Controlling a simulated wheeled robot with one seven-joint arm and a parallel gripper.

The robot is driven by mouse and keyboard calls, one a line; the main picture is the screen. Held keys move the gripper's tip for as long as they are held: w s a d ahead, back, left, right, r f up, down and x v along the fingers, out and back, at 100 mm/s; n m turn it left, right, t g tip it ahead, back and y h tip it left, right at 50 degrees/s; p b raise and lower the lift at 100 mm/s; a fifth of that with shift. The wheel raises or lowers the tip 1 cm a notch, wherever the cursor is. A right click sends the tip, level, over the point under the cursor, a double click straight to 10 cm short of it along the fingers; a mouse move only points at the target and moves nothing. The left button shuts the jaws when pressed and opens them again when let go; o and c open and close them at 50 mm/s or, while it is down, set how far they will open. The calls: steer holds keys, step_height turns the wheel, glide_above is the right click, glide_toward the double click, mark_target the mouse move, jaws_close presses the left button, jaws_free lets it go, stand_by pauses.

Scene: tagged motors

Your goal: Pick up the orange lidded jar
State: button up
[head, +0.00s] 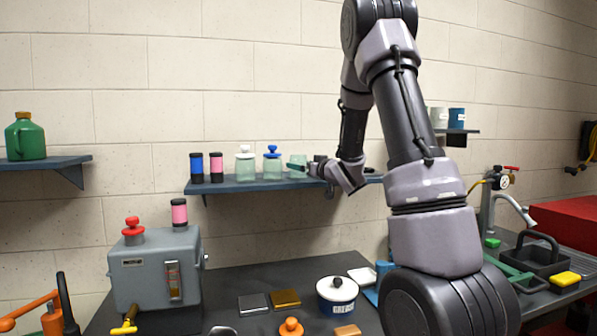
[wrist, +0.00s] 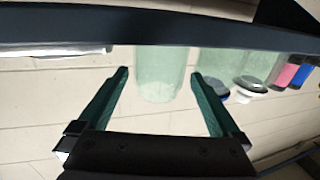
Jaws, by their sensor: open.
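A pale green glass jar (head: 298,159) stands on the blue-grey wall shelf, right of the blue-lidded jar, partly behind my gripper. I see no orange lid on it. In the wrist view, which looks upside down, a pale green jar (wrist: 160,65) lies between the two green fingers of my gripper (wrist: 160,74). The fingers are open, with a gap to the jar on each side. In the head view my gripper (head: 297,167) reaches the shelf from the right. An orange knobbed piece (head: 291,328) sits on the table at the bottom edge, partly cut off.
On the same shelf (head: 235,186) stand the blue-lidded jar (head: 272,164), a white-lidded jar (head: 245,165), and pink (head: 216,167) and blue (head: 196,167) cylinders. A grey machine (head: 155,275) and a white pot (head: 337,296) stand below on the dark table.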

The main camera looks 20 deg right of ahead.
steer(key=shift+x, duration=1.45)
steer(key=shift+r, duration=0.1)
steer(key=c, duration=1.5)
